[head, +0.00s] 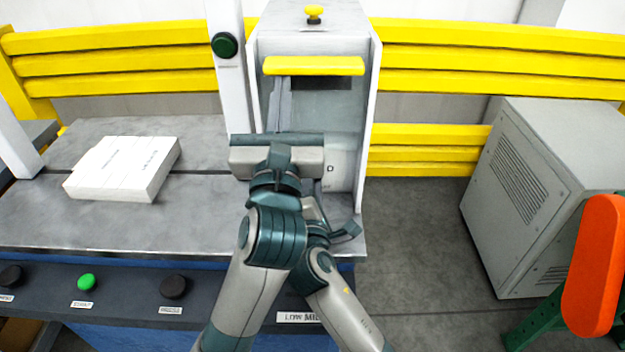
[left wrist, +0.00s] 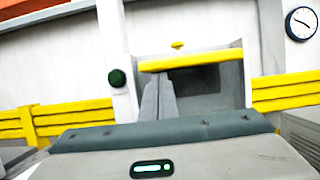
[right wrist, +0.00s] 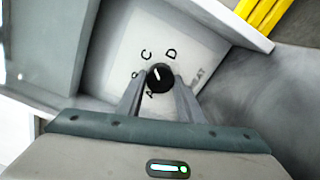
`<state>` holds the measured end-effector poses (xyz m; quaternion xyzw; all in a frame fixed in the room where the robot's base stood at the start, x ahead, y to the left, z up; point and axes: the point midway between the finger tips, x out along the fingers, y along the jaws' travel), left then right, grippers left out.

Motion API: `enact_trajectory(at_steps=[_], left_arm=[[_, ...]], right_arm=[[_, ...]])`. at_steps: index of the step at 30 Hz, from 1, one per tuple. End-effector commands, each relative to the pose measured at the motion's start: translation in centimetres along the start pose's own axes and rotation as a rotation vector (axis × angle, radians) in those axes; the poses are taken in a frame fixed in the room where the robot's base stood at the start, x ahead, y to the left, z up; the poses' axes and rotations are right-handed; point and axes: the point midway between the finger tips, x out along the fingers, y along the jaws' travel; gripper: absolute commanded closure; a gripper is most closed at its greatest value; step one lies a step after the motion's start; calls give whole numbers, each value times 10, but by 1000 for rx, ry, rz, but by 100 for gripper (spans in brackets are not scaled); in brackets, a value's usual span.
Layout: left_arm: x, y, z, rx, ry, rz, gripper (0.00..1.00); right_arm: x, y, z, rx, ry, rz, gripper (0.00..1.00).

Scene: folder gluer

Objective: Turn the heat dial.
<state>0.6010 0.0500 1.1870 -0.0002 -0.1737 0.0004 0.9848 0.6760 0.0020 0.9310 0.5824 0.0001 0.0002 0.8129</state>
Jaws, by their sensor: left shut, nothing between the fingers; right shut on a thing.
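The heat dial (right wrist: 160,78) is a small black knob with a white mark, on a pale plate lettered A, B, C and D. Its mark points up, slightly left, toward C. My right gripper (right wrist: 160,88) is shut on the dial, one finger on each side. In the head view, my left arm hides the dial; the letter D shows beside it. My left gripper (head: 281,88) is shut and empty, upright in front of the machine's grey recess; its fingers also show in the left wrist view (left wrist: 158,95), below the yellow bar.
The machine has a yellow bar (head: 314,66) and a dark green button (head: 225,45) on its post. White cartons (head: 122,168) lie on the grey table at left. A grey cabinet (head: 545,190) and an orange part (head: 594,265) stand at right.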

Motion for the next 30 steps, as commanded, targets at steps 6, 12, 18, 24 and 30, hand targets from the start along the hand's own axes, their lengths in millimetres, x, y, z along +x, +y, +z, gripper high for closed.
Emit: enact_trajectory(at_steps=[6,12,18,24,30], left_arm=[[0,0,1,-1,-3,0,100],[0,0,1,-1,-3,0,100],[0,0,1,-1,-3,0,100],[0,0,1,-1,-3,0,100],[0,0,1,-1,-3,0,100]], right_arm=[[-1,-2,-1,133,1,-5,89],[0,-2,0,193,0,-5,89],[0,-2,-1,208,0,-5,89],[0,-3,-1,207,0,-6,89],[0,-2,0,207,0,-5,48]])
